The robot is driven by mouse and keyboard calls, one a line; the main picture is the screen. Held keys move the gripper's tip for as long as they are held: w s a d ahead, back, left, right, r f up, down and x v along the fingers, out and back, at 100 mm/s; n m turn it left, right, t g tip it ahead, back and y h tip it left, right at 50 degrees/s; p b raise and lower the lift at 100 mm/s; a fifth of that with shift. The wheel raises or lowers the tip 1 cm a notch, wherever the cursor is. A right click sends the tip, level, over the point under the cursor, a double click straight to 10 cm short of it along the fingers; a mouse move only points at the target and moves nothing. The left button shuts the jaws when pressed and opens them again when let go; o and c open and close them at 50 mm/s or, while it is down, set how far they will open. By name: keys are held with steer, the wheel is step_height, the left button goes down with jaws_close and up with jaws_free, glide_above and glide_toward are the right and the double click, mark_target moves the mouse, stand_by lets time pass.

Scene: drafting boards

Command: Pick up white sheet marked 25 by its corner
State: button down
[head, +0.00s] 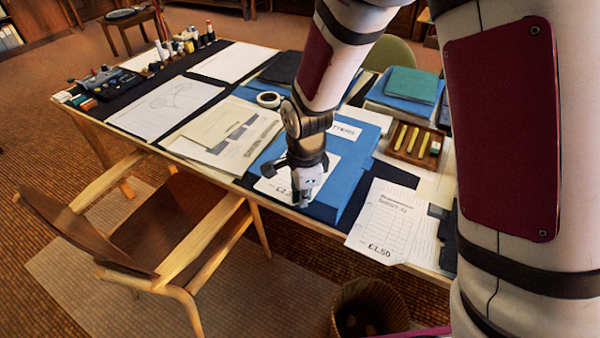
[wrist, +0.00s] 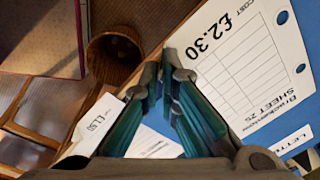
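The white sheet marked 25 (wrist: 235,70) lies on a blue board in the wrist view, with "£2.30" and "SHEET 25" printed on it. It also shows in the head view (head: 270,187), partly hidden by my arm. My gripper (wrist: 163,62) is at the sheet's corner near the desk's front edge. Its two fingertips are very close together there. I cannot tell whether they pinch the paper or leave a narrow gap. In the head view my gripper (head: 303,198) points down at the sheet's lower right side.
Another white sheet marked "£1.50" (head: 383,222) overhangs the desk edge to the right. A pencil tray (head: 393,143) and a tape roll (head: 269,99) lie behind. A wooden chair (head: 150,235) stands in front at left, and a waste basket (head: 368,310) below the desk.

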stand_by(0.3)
steer(key=shift+r+p, duration=2.65)
steer(key=shift+r, duration=1.1)
